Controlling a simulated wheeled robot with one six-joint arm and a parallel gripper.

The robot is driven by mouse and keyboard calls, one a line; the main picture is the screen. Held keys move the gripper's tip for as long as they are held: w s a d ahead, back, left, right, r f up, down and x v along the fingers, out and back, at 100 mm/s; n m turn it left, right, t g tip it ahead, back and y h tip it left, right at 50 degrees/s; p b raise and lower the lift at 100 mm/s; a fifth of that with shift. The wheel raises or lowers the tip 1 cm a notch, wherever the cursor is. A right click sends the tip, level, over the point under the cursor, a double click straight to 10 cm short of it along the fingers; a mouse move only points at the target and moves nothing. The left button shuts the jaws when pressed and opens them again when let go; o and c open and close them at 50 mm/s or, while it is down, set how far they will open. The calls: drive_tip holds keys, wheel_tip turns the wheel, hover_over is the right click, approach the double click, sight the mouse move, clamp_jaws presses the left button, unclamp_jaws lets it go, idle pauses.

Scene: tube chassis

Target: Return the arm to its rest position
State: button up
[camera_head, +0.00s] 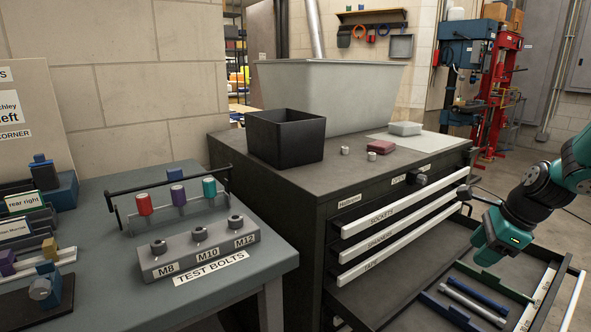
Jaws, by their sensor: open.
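My arm comes in from the right edge, dark with teal covers. My gripper (486,245) is at its lower left end, above the pulled-out bottom drawer (390,298) of the black tool cabinet (310,187). It is open, and I see nothing held in it. The fingertips are small and partly hidden by the wrist, so their exact gap is unclear.
Several bars and tools, including a silver bar (473,302), lie in the open drawer. A black bin (286,138) and a large grey tub (325,95) stand on the cabinet. A bench with a test bolts block (198,250) is at left. A red press (500,90) stands behind.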

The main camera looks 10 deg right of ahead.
drive_tip(key=a+r+n+y, duration=0.1)
drive_tip(key=a+r+n, duration=0.1)
drive_tip(key=a+n, duration=0.4)
drive_tip(key=a+r+n, duration=0.3)
drive_tip(key=a, duration=0.5)
drive_tip(key=s+a+r+n+g, duration=0.2)
drive_tip(key=s+a+r+n, duration=0.1)
drive_tip(key=s+a+n, duration=0.75)
drive_tip(key=s+a+r+n+g, duration=0.2)
drive_tip(key=s+a+n, duration=0.5)
drive_tip(key=a+n, duration=0.5)
drive_tip(key=a+r+p+v, duration=0.1)
drive_tip(key=a+p+v, duration=0.2)
drive_tip(key=p+v, duration=1.1)
drive_tip(key=shift+s+r+n+y+p, duration=0.15)
drive_tip(key=shift+s+n+y+p, duration=0.05)
drive_tip(key=shift+n+y+p, duration=0.2)
drive_tip(key=shift+d, duration=0.1)
